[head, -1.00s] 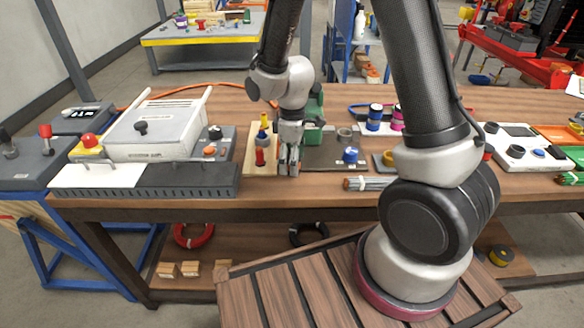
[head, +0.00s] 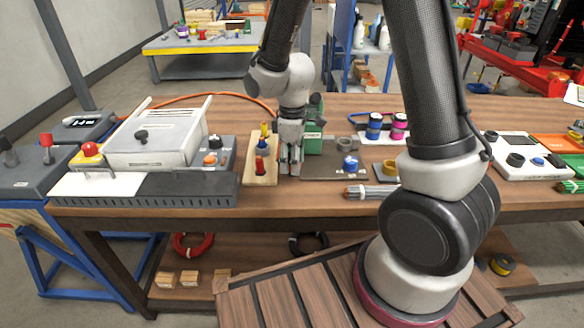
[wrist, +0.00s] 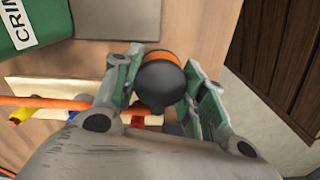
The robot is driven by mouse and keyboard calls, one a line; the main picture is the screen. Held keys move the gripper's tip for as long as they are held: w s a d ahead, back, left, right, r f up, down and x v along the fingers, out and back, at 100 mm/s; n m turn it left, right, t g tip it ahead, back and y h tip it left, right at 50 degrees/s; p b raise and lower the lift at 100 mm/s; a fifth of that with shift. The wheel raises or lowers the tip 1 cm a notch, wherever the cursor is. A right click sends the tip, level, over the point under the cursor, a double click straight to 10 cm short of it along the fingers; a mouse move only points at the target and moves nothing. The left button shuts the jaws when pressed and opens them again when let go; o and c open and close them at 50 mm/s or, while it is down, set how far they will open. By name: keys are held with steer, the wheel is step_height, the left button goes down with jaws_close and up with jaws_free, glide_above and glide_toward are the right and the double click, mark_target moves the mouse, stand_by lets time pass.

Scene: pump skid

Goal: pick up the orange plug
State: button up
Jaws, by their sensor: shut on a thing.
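The orange plug (wrist: 161,57) shows in the wrist view as a round dark grey body with an orange band. It sits between the green-padded fingers of my gripper (wrist: 163,85), which is shut on it. In the head view my gripper (head: 290,160) points down over the bench, just right of the wooden peg board. The plug cannot be made out there, hidden by the fingers. I cannot tell from these views how far it is above the bench.
The wooden board (head: 261,178) with red, blue and yellow pegs stands close left of my gripper. A green box (head: 314,128) stands behind. A dark plate with a blue-topped part (head: 350,163) lies right. An orange cable (head: 200,96) crosses the bench behind.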

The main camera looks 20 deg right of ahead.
step_height(320, 180, up, 25)
steer(key=shift+r, duration=0.1)
